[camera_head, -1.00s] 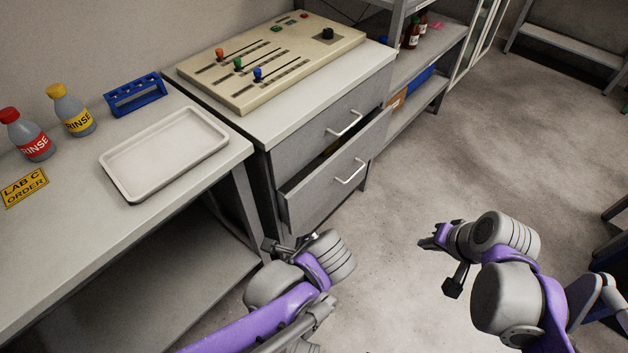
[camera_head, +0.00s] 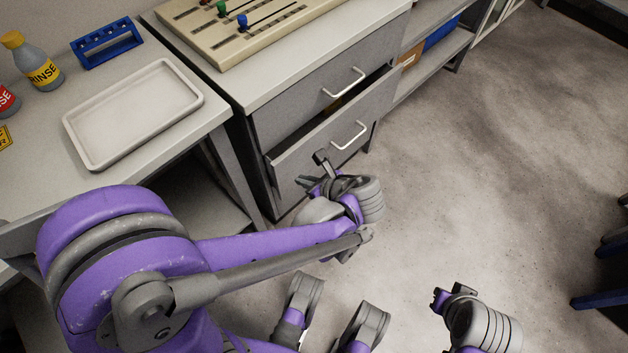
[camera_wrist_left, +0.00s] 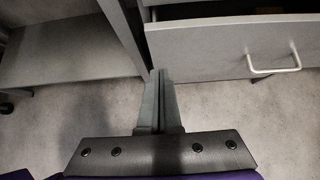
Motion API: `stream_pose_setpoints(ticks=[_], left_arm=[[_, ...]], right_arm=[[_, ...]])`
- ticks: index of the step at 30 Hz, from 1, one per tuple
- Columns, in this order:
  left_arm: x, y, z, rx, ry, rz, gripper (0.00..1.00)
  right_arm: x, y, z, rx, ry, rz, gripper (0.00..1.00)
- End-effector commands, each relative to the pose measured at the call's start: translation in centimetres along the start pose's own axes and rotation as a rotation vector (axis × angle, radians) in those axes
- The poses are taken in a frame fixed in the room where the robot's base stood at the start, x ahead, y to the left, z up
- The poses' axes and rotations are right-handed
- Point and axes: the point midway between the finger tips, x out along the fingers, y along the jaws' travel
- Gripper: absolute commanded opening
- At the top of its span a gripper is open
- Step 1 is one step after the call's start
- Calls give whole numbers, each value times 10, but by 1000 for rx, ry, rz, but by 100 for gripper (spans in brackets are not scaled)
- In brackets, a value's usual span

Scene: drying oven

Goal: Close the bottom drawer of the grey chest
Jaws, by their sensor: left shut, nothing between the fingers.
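The grey chest (camera_head: 318,55) stands behind my left gripper. Its bottom drawer (camera_head: 300,165) is pulled partly out, with a dark gap above its front; the top drawer (camera_head: 300,107) looks shut. The bottom drawer's pale handle (camera_head: 348,135) faces me. My left gripper (camera_head: 312,170) is shut and empty, in front of the drawer front's lower left part. In the left wrist view the closed fingertips (camera_wrist_left: 160,75) point at the left end of the drawer front (camera_wrist_left: 210,50); I cannot tell if they touch. My right gripper (camera_head: 440,297) is far from the chest; its jaw state is unclear.
A control panel (camera_head: 250,30) sits on the chest. The table at left holds a white tray (camera_head: 125,155), a blue rack (camera_head: 106,45) and rinse bottles (camera_head: 38,70). Shelves (camera_head: 430,65) stand right of the chest. The floor (camera_head: 480,180) in front is clear.

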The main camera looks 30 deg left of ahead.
Motion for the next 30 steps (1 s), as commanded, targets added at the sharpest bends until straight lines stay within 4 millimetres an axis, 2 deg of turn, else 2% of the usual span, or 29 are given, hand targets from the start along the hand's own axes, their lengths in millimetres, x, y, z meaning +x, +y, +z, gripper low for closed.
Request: stream_pose_setpoints(ticks=[1,3,9,15,26,30], left_arm=[[15,0,-1,-2,-1,4,0],[29,0,-1,-3,-1,3,0],[52,0,17,-2,-1,2,0],[61,0,26,-1,0,0,0],[62,0,28,-1,1,0,0],[75,0,40,-4,0,3,0]], right_arm=[[7,0,2,0,-2,0,0],[12,0,3,0,-3,0,0],[17,0,4,0,-4,-1,0],[18,0,4,0,-5,-1,0],[18,0,4,0,-5,-1,0],[17,0,4,0,-4,-1,0]])
